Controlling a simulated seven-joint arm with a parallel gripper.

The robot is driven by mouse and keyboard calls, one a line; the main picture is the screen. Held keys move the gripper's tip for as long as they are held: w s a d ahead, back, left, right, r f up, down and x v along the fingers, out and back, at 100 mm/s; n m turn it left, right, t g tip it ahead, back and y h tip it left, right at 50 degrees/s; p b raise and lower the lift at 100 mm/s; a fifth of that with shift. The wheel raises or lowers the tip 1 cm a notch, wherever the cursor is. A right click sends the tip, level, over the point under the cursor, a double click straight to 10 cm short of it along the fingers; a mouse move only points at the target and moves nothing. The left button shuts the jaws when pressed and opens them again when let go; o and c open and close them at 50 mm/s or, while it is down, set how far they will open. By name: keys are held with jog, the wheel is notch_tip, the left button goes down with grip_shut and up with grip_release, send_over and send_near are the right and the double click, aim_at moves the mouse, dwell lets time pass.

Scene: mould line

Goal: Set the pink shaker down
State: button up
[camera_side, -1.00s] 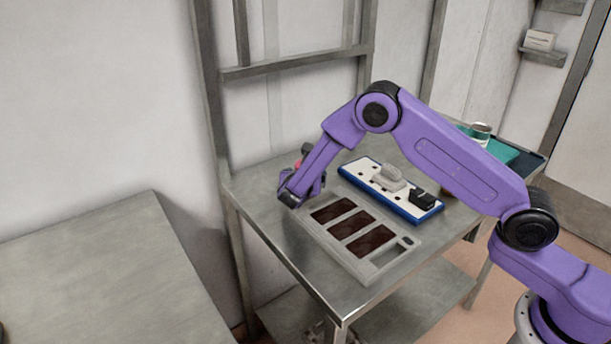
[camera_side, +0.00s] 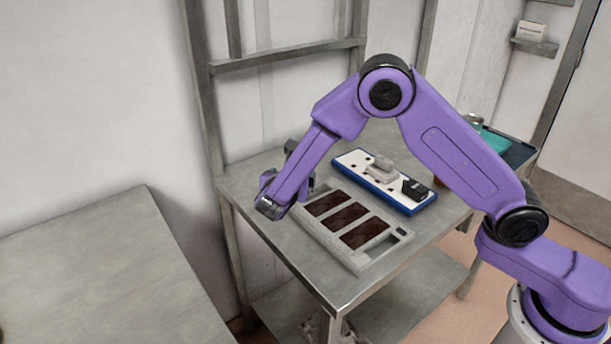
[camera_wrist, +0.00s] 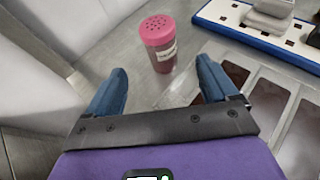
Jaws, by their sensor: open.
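The pink shaker (camera_wrist: 160,48) stands upright on the steel table, in the upper middle of the wrist view. It has a pink lid with holes, a darker reddish body and a pale label. My gripper (camera_wrist: 162,66) is open, with one blue finger to each side and the shaker just beyond the fingertips. The fingers do not touch it. In the side view my arm hides the shaker at the table's far left end.
A grey mould tray (camera_side: 355,262) with dark brown cavities lies right of the shaker. A blue-edged white power strip (camera_side: 398,204) with plugs lies behind it. A teal item (camera_side: 496,141) is at the far right.

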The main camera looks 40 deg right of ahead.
jog(key=shift+s+r, duration=0.1)
jog(key=shift+s, duration=0.1)
jog(key=s+d+r+m+g+y, duration=0.2)
jog(key=s+d+m+g+y, duration=0.1)
jog(key=s, duration=0.9)
jog(key=s+d+r+m+g+y, duration=0.2)
jog(key=s+m, duration=0.4)
jog(key=s, duration=0.7)
jog(key=s+d+r+m+g+y, duration=0.2)
jog(key=s+d+m+g+y, duration=0.2)
jog(key=s, duration=0.9)
jog(key=shift+d+m+y, duration=0.15)
jog(key=shift+m+y, duration=0.35)
jog(key=shift+m, duration=0.2)
jog(key=shift+r, duration=0.1)
